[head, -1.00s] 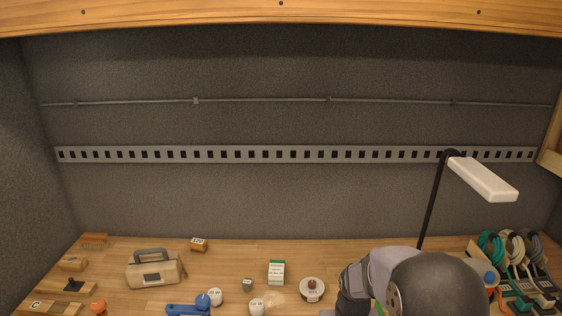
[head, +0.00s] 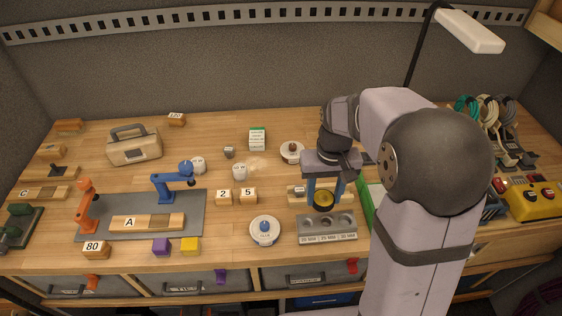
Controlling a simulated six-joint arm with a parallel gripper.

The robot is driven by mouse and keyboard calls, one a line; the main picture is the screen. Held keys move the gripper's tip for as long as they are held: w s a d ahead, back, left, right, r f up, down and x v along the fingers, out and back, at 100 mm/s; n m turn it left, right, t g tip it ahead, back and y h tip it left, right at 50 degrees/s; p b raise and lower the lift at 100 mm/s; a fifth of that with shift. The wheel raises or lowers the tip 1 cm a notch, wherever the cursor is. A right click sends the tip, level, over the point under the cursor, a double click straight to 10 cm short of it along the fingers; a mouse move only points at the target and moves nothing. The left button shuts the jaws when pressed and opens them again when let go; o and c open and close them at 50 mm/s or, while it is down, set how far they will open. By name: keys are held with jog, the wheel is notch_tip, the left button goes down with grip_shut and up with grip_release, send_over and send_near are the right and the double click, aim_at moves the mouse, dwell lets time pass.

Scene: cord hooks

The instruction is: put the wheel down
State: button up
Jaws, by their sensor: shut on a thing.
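My gripper (head: 324,194) points down at the right of centre on the bench, its two blue fingers shut on a wheel. The wheel (head: 323,201) has a yellow centre and a dark rim, and sits between the fingertips. It shows just behind the grey block with round holes (head: 327,238), which has size labels on its front. I cannot tell whether the wheel touches the bench or hangs a little above it.
A small labelled wooden block (head: 297,193) stands left of the fingers. A white round dial with a blue knob (head: 264,230) lies left of the grey block. A green-edged tray (head: 367,205) is close on the right.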

notch_tip(320, 180, up, 2)
jog(key=b, duration=0.5)
send_over(283, 180)
jog(key=shift+f+p, duration=1.4)
jog(key=shift+f, duration=5.7)
jog(key=shift+f, duration=0.15)
jog(key=o, duration=1.1)
notch_tip(283, 180, up, 12)
jog(key=shift+r+b, duration=0.15)
jog(key=shift+b, duration=1.1)
